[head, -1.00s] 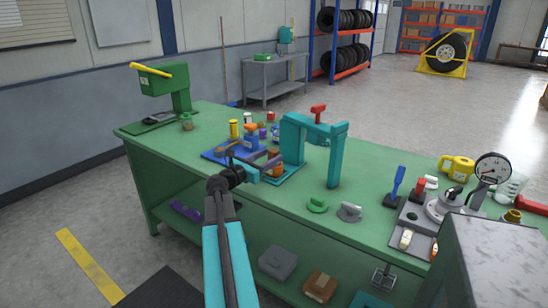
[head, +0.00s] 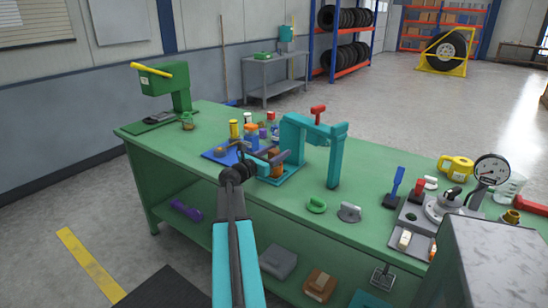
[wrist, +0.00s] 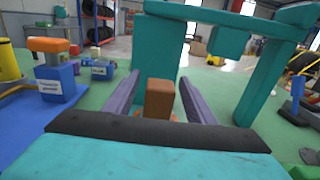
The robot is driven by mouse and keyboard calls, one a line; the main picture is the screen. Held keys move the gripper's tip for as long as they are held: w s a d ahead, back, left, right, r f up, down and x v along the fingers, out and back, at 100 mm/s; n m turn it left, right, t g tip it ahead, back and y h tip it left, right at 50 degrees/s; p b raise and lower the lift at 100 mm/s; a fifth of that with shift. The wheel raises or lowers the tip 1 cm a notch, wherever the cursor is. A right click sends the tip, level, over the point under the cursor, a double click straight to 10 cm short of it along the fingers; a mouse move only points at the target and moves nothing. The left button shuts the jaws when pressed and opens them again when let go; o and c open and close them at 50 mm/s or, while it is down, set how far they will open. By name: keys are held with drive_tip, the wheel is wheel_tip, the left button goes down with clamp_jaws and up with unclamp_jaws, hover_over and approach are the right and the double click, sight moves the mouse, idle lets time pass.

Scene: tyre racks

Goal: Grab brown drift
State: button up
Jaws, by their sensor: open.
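The brown drift (wrist: 159,98) stands upright in the wrist view, between the two purple fingers of my gripper (wrist: 160,92). The fingers are apart, with a gap visible on each side of it. In the head view the drift (head: 276,158) shows as a small brown block at the teal press (head: 292,135), partly hidden by my gripper (head: 265,157). My gripper is open and low over the press base.
A blue mat (head: 218,155) with several small bottles and parts lies left of the press. The press uprights stand close behind and to the right of my gripper. A gauge (head: 491,169) and other tools stand at the bench's right.

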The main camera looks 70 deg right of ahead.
drive_tip(key=shift+x, duration=1.05)
drive_tip(key=shift+c, duration=0.4)
clamp_jaws()
drive_tip(key=shift+r, duration=0.2)
drive_tip(key=s+a+r+b, duration=0.4)
drive_tip(key=s+a, duration=0.5)
drive_tip(key=a, duration=0.1)
drive_tip(key=shift+s, duration=0.2)
